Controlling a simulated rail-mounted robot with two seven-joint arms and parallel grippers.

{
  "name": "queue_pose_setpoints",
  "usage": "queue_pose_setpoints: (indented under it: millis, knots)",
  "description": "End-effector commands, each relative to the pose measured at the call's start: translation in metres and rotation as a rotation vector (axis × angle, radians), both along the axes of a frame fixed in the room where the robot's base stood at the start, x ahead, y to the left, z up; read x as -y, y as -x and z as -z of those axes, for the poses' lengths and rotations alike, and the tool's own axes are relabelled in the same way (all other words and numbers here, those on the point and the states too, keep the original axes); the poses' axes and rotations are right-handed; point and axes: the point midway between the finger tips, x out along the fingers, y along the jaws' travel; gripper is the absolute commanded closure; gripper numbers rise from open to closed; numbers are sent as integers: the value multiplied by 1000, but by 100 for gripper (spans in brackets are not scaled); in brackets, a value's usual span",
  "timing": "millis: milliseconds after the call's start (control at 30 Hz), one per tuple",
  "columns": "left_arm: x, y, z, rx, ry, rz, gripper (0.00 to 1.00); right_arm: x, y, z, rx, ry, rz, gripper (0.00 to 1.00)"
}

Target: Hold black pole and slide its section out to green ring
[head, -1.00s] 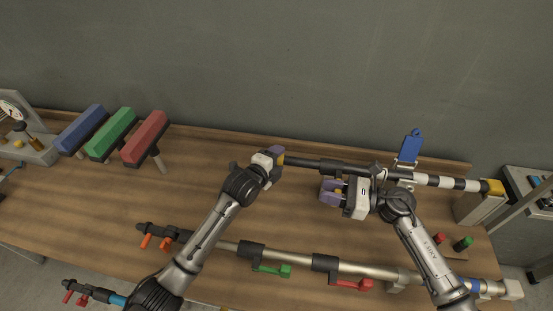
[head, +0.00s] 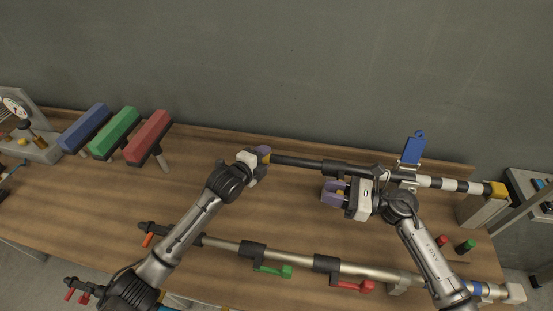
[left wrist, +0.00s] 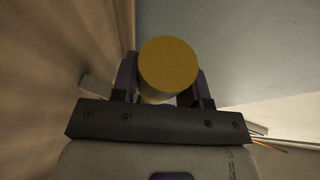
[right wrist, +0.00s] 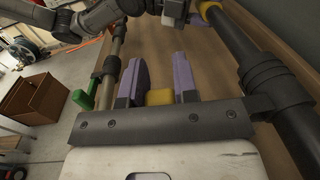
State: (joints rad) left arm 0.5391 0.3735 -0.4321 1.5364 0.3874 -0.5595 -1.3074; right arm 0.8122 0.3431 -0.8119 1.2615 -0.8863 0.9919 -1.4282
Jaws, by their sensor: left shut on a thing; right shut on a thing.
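The black pole (head: 303,162) lies along the back of the bench, with black and white bands (head: 448,184) on its right part. My left gripper (head: 264,154) is shut on the pole's left end; its round yellow end face (left wrist: 168,64) fills the space between the fingers in the left wrist view. My right gripper (head: 333,192) is in front of the pole's middle, shut on a small yellow piece (right wrist: 160,97) beside the black collar (right wrist: 272,85). How that piece joins the collar is hidden. I see no green ring on the pole.
A silver pole (head: 300,261) with green (head: 285,271) and red (head: 362,286) levers lies in front. Blue, green and red blocks (head: 148,138) stand at left. A blue tag (head: 413,148) rises behind the pole. The bench between the poles is mostly clear.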

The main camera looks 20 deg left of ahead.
Motion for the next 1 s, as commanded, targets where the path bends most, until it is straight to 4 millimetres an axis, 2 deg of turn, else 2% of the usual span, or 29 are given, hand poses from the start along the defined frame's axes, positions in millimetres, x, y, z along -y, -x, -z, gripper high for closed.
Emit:
queue_pose_setpoints:
  millis: [33, 200, 400, 500, 700, 1000]
  knots:
    - [-18, 1, 0, 1, -11, -4, 100, 1, -1, 1, -1, 2, 3, 100]
    - [-67, 6, 0, -1, -11, -3, 100, 1, -1, 1, 0, 1, 3, 100]
    - [-117, 10, 0, -1, -10, -2, 100, 1, -1, 1, 0, 1, 3, 100]
    - [-136, 12, 0, -2, -8, 0, 100, 1, -1, 1, 0, 1, 3, 100]
    - [-161, 14, 0, -2, -5, 0, 100, 1, -1, 1, 0, 1, 3, 100]
    - [-172, 16, 1, -3, -2, -3, 100, 1, -1, 1, -1, 1, 3, 100]
